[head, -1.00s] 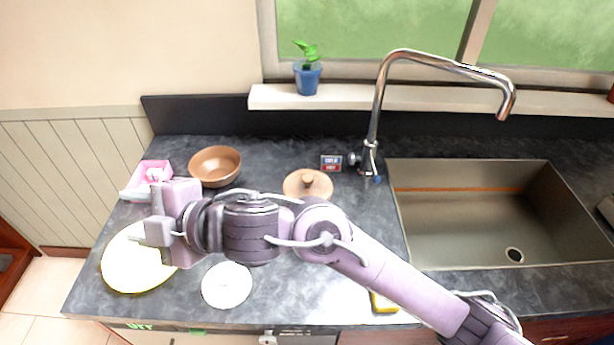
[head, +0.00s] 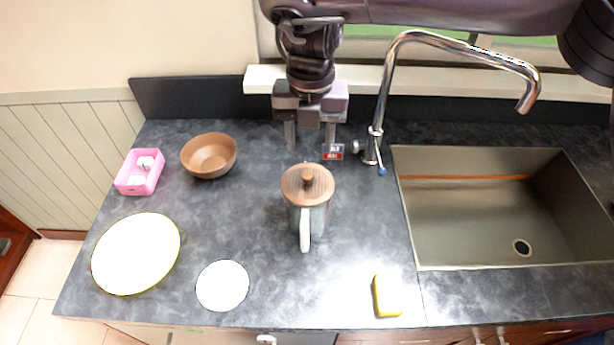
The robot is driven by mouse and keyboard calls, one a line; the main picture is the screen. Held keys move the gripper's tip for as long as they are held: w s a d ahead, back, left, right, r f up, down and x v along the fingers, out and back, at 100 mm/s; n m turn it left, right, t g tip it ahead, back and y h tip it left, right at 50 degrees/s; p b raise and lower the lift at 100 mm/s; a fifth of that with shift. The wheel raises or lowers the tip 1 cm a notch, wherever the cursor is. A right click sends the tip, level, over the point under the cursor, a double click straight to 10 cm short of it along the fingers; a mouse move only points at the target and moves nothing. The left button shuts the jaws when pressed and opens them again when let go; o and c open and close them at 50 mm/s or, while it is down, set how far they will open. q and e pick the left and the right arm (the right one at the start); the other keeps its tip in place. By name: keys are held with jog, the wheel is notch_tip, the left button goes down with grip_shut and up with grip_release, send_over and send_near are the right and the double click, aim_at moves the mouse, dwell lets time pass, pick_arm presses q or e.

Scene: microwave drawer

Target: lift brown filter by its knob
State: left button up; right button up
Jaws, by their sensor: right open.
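The brown filter (head: 296,187) is a round brown lid with a small knob (head: 308,176) at its centre. It sits on top of a grey-blue pitcher (head: 318,217) with a pale handle (head: 305,236) facing the front of the counter. My right gripper (head: 310,146) hangs pointing down behind the filter, its two fingers apart with nothing between them. In the picture its fingertips are just above the filter's far edge; the exact height gap is hard to tell. My left gripper is not in view.
A brown bowl (head: 209,156), a pink box (head: 140,172), a large pale plate (head: 136,254) and a small white disc (head: 222,286) are on the left. A yellow sponge (head: 387,296) lies front right. The tap (head: 378,110) and sink (head: 480,210) are right. A small red-blue packet (head: 333,152) lies behind.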

aim_at(308, 174)
jog(key=f+p, duration=0.1)
jog(key=f, duration=0.1)
jog(key=f+p, duration=0.1)
jog(key=f, duration=0.1)
jog(key=f+p, duration=0.1)
jog(key=f, duration=0.2)
jog(key=shift+s+a+p, duration=0.2)
jog(key=shift+s+p, duration=0.2)
jog(key=shift+f, duration=0.25)
grip_shut()
jog(key=shift+r, duration=0.1)
